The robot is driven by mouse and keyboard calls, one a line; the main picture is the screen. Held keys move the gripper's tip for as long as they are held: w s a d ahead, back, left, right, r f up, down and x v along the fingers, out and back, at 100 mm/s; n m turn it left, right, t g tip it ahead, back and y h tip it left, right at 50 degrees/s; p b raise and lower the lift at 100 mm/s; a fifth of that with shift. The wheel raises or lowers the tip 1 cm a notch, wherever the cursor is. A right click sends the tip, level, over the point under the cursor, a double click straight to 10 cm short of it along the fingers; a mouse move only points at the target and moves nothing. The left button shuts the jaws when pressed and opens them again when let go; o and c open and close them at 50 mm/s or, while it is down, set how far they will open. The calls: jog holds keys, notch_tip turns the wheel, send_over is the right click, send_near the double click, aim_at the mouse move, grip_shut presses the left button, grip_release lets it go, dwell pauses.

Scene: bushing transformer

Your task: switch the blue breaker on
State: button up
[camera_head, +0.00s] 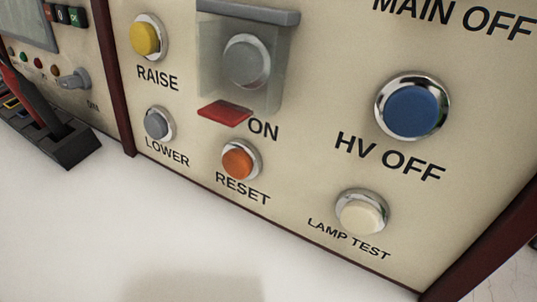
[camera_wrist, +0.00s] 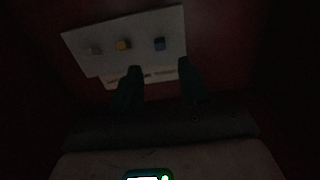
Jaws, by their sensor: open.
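The blue breaker (camera_wrist: 159,44) shows in the dark wrist view as a small blue block on a pale plate (camera_wrist: 90,62). It is the rightmost of three coloured blocks there. Whether it is on or off cannot be told. My gripper (camera_wrist: 160,74) is open, its two dark fingers pointing up the picture towards the plate. The blue breaker appears between and beyond the fingertips, with nothing seen between the jaws. The distance to it is hard to judge. The head view shows neither my gripper nor the breaker.
A yellow block (camera_wrist: 123,44) and a grey block (camera_wrist: 95,50) sit left of the blue one. Dark reddish walls surround the plate. The head view shows a cream control panel with a blue HV OFF button (camera_head: 411,110) and a clear-covered button (camera_head: 246,62).

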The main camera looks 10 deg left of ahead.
jog(key=b+x, duration=0.2)
jog(key=x, duration=0.5)
jog(key=shift+w, duration=0.35)
jog(key=shift+d+f, duration=0.1)
grip_shut()
